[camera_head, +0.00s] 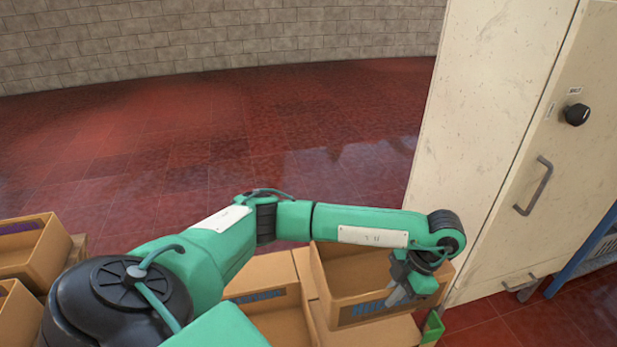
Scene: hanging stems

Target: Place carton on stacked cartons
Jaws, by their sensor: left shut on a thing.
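My left arm reaches in from the left, and its gripper (398,292) is shut on the near wall of an open brown carton (338,309) with blue lettering. This carton looks empty and sits just left of the cream cabinet. Another open carton (262,300) with a blue mark is to its left, partly hidden behind my arm. More cardboard (375,334) shows below the gripped carton. I cannot tell whether the gripped carton touches it. My right gripper is not in view.
A tall cream cabinet (500,120) with handles and a black knob stands on the right. Open cartons (40,262) are at the left edge, one holding something purple. A small green object (433,327) is beside the gripped carton. The red tiled floor behind is clear.

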